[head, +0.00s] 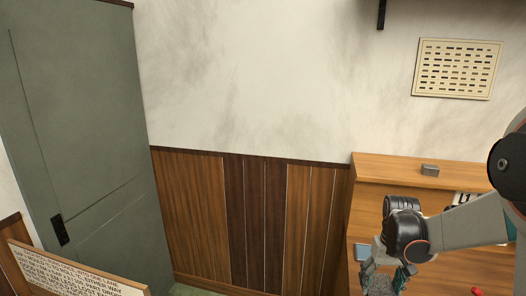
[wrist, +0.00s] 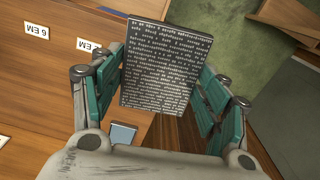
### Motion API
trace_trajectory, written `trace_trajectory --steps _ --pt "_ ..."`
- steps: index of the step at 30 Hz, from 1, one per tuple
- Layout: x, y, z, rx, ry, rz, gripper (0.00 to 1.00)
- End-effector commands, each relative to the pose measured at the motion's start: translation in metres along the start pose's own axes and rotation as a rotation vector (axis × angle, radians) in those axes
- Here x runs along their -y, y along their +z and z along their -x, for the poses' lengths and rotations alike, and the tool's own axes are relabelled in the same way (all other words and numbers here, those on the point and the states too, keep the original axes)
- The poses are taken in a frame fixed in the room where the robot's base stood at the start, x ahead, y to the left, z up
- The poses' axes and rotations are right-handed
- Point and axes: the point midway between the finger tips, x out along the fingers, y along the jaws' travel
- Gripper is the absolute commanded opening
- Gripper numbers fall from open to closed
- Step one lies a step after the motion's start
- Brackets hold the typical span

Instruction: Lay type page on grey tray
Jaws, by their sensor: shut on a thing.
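The type page (wrist: 166,65) is a dark grey block covered with rows of pale letters. In the wrist view it stands between the two teal finger pads of my gripper (wrist: 160,92), which is shut on it. In the head view my gripper (head: 384,278) is at the lower right, partly cut off by the bottom edge, and I cannot make out the page there. A small blue-grey flat piece, perhaps the grey tray, (wrist: 123,132) shows below and left of the page in the wrist view. It also shows left of my gripper in the head view (head: 362,252).
A wooden bench (head: 385,172) stands at the right with a small grey block (head: 430,169) on it. White labels (wrist: 37,31) mark wood in the wrist view. A framed text board (head: 75,275) is at lower left. A green door (head: 85,120) is at left.

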Motion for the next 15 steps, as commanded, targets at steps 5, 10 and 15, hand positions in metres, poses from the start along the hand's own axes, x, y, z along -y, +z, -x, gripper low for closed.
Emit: trace_trajectory --steps 5,10,15 --pt "0.059 0.012 -0.028 0.000 0.000 0.063 0.02" --pt "0.095 0.024 -0.045 0.000 0.000 0.099 0.02" --pt "0.117 0.034 -0.056 0.000 0.000 0.123 0.02"
